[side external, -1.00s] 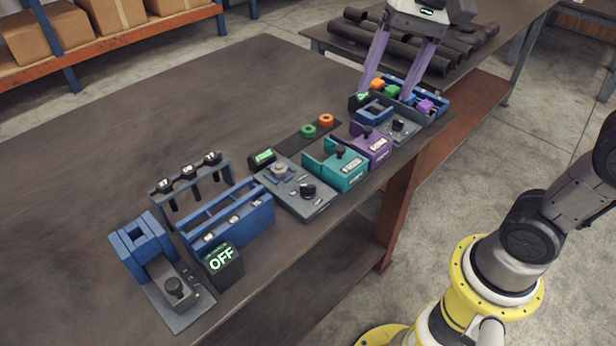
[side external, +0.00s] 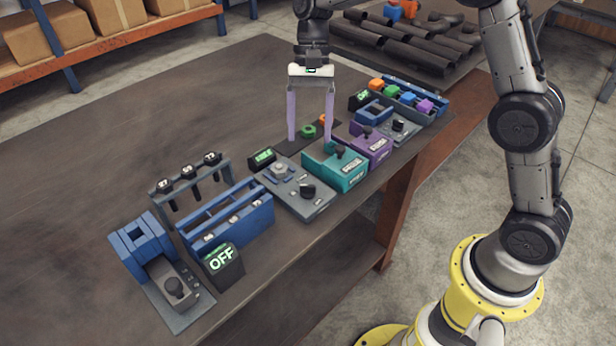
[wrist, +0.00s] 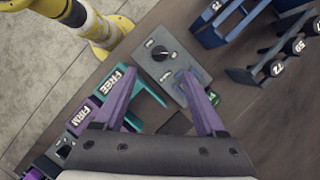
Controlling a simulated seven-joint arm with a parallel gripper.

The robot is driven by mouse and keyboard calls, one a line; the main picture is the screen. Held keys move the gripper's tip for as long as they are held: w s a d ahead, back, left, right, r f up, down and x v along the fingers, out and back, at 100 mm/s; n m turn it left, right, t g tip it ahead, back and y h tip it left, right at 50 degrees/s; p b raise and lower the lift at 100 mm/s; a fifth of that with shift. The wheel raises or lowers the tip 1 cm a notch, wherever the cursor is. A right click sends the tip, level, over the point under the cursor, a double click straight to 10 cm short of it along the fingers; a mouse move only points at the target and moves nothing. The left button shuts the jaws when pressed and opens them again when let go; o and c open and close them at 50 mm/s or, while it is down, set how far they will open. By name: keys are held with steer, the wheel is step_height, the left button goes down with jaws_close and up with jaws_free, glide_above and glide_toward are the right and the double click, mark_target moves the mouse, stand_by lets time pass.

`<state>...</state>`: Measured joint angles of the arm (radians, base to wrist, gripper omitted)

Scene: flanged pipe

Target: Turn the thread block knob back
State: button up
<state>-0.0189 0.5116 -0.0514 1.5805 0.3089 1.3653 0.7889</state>
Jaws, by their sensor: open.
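A grey block (side external: 288,192) with a black knob (side external: 308,191) and a round metal fitting (side external: 280,169) sits near the table's front edge. I take it as the thread block; no readable label confirms this. In the wrist view the knob (wrist: 160,53) is on the grey block (wrist: 180,72), with small label plates around it. My gripper (side external: 311,137) points down with its purple fingers apart and empty, above and behind the block. In the wrist view the open fingers (wrist: 160,75) frame part of the block, with the knob beyond their tips.
A teal block (side external: 345,170) and a purple block (side external: 371,148) stand to the right. A small display (side external: 262,158) is behind the grey block. A blue rack (side external: 230,220) and an OFF display (side external: 222,262) are left. Green (side external: 308,131) and orange rings lie by my fingers.

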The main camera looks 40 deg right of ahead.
mark_target(308, 185)
steer(key=x, duration=1.1)
steer(key=shift+d, duration=0.15)
jaws_close()
